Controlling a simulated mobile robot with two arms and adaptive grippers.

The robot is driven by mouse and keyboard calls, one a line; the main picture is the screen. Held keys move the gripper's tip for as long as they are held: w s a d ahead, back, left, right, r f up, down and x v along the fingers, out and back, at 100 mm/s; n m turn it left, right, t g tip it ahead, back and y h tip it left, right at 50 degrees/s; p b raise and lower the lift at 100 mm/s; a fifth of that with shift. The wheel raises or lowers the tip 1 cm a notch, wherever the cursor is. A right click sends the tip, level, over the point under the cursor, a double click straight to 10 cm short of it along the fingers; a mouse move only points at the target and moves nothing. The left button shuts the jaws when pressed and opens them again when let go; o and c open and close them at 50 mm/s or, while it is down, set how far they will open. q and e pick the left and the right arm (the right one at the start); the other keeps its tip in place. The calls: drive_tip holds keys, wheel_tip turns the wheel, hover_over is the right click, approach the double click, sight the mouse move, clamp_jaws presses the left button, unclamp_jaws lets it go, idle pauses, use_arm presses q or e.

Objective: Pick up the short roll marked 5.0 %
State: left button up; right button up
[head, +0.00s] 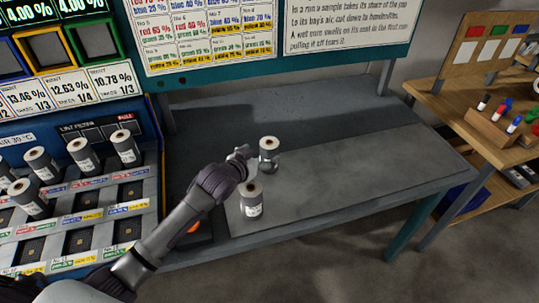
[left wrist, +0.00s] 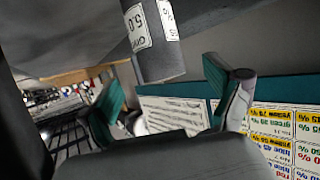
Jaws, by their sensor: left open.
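Two grey rolls with white labels stand upright on the grey bench in the head view, a front roll (head: 252,203) and a back roll (head: 269,146). Their labels are too small to read there. My left gripper (head: 256,158) is beside the back roll, behind the front one. In the left wrist view a roll marked 5.0 (left wrist: 160,62) shows close up, partly cut off by the top edge. The open left gripper (left wrist: 170,92) has its two teal-padded fingers spread apart below it, with nothing seen gripped. My right gripper is out of view.
A rack (head: 70,215) with several more grey rolls stands at the left. The bench (head: 350,170) is bare to the right of the two rolls. A wooden side table (head: 455,115) with markers is at the far right. Signboards (head: 205,40) hang above the bench.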

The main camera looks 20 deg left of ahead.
use_arm(q)
drive_tip(key=x, duration=0.6)
drive_tip(key=shift+w+f+p, duration=0.15)
drive_tip(key=shift+w+p, duration=0.05)
drive_tip(key=shift+p, duration=0.2)
drive_tip(key=c, duration=1.2)
drive_tip(key=shift+c, duration=1.1)
